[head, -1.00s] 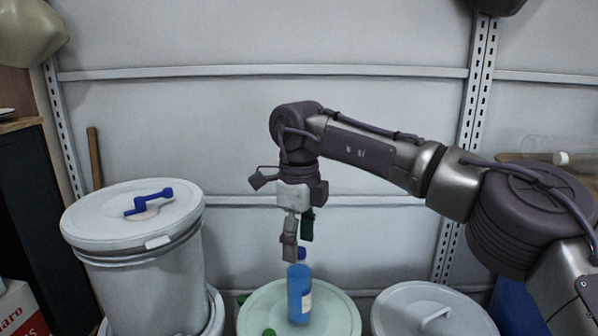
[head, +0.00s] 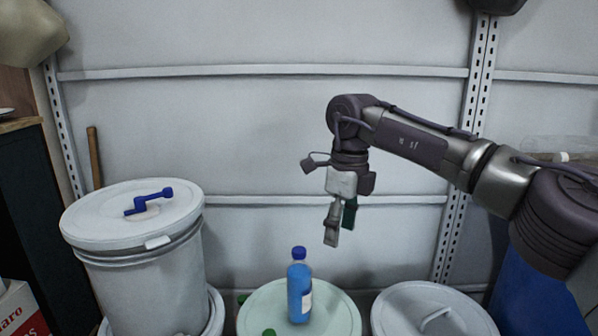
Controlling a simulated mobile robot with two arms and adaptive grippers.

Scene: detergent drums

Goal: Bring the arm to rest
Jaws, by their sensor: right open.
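My right gripper (head: 340,222) hangs from the arm that comes in from the right. It points down, open and empty, in the air above and to the right of the blue bottle. The blue bottle (head: 299,292) with a dark blue cap stands upright on the pale green drum lid (head: 340,312). There is a clear gap between the gripper and the bottle. My left gripper is out of view.
A white drum (head: 140,275) with a blue handle-shaped item (head: 150,200) on its lid stands at the left. Another white lid (head: 425,310) with a handle is at the lower right. A small green object (head: 269,332) shows at the bottom edge. A wall with metal rails stands behind.

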